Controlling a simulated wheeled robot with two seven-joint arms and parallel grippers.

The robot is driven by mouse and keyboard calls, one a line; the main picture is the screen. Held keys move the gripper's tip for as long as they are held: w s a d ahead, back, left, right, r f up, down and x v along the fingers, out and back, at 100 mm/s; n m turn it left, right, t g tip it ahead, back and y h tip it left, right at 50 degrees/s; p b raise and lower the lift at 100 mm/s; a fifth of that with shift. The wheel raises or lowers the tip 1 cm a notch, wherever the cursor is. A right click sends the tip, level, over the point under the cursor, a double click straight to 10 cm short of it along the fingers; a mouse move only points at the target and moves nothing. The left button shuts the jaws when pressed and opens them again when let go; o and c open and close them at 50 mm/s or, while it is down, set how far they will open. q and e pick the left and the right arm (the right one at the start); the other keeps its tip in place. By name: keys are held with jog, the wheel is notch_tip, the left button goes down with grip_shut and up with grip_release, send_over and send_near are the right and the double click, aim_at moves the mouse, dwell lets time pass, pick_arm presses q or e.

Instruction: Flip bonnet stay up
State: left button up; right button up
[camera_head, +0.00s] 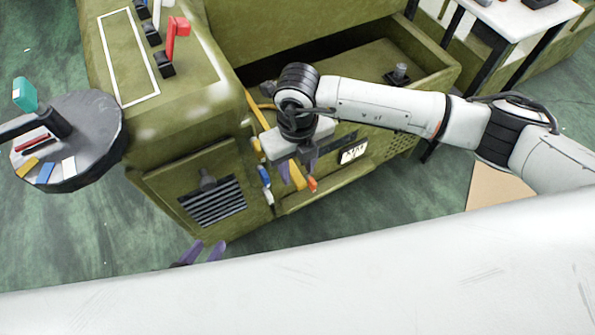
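A green machine chassis has an open bay (345,62). A yellow bar (257,112) runs along the bay's left edge and passes behind my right arm, and may be the bonnet stay. A yellow piece (297,176) with an orange tip (312,184) shows at the fingers of my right gripper (297,168). The fingers look apart, with the yellow piece between or behind them; I cannot tell whether they touch it. My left gripper (205,252) shows only its purple fingertips, spread apart and empty, low in front of the chassis. The rest of it is hidden behind a white surface.
A red lever (176,38) stands on the chassis top. A grille (213,202) and small coloured handles (265,180) are on its front. A round dark tray (90,112) with coloured pieces is at left. A white table (520,16) stands at back right. Green floor is bare at lower left.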

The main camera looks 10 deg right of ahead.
jog(key=shift+f, duration=0.8)
grip_shut()
